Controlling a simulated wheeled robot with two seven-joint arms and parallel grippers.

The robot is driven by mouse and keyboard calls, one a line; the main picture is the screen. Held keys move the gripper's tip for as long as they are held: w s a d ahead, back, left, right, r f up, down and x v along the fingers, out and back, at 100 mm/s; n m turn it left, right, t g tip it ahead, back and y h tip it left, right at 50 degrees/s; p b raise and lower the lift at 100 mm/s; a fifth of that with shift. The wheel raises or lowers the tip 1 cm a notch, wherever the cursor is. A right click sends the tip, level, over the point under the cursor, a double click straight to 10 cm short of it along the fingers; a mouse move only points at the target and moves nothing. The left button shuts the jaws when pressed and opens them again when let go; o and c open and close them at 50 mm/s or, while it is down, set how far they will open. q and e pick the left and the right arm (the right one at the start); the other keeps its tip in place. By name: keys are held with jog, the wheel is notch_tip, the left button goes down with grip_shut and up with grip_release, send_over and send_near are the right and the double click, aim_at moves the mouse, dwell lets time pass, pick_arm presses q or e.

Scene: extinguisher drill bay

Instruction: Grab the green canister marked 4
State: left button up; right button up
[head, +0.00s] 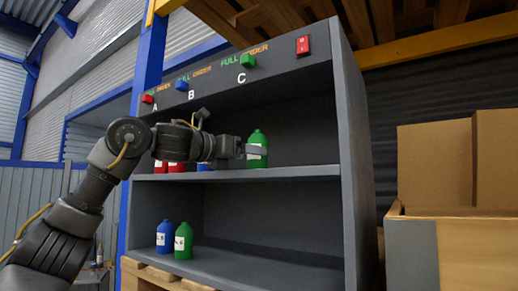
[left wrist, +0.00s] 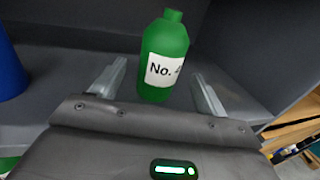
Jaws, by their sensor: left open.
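The green canister marked No. 4 (head: 257,150) stands upright on the upper shelf, toward its right part. In the left wrist view the green canister (left wrist: 164,50) stands just beyond and between the fingers, with its white label facing me. My left gripper (left wrist: 157,88) is open, one finger on each side of the canister's near space. In the head view my left gripper (head: 250,150) reaches in from the left at canister height. I cannot tell whether a finger touches it. My right gripper is not in view.
The dark shelf unit (head: 352,170) has a side wall right of the canister. Red canisters (head: 177,167) and a blue one (left wrist: 8,65) stand left on the upper shelf. A blue (head: 164,236) and another green canister (head: 183,241) stand below. Cardboard boxes (head: 435,165) are at right.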

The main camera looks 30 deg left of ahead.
pick_arm(q)
jog(key=shift+w+d, duration=0.15)
jog(key=shift+w, duration=0.45)
jog(key=shift+d, duration=0.1)
jog(key=shift+w+d+r+p, duration=0.25)
jog(key=shift+w+r+p, duration=0.25)
jog(key=shift+p, duration=0.75)
jog(key=x, duration=0.1)
jog(key=p+x, duration=0.1)
jog(key=x, duration=0.1)
jog(key=shift+w+f+p, duration=0.3)
jog(key=shift+p, duration=0.05)
jog(key=shift+w+f, duration=0.1)
jog(key=shift+w, duration=0.1)
jog(key=shift+s, duration=0.3)
jog(key=shift+c, duration=1)
jog(key=c, duration=1)
jog(key=shift+c, duration=0.3)
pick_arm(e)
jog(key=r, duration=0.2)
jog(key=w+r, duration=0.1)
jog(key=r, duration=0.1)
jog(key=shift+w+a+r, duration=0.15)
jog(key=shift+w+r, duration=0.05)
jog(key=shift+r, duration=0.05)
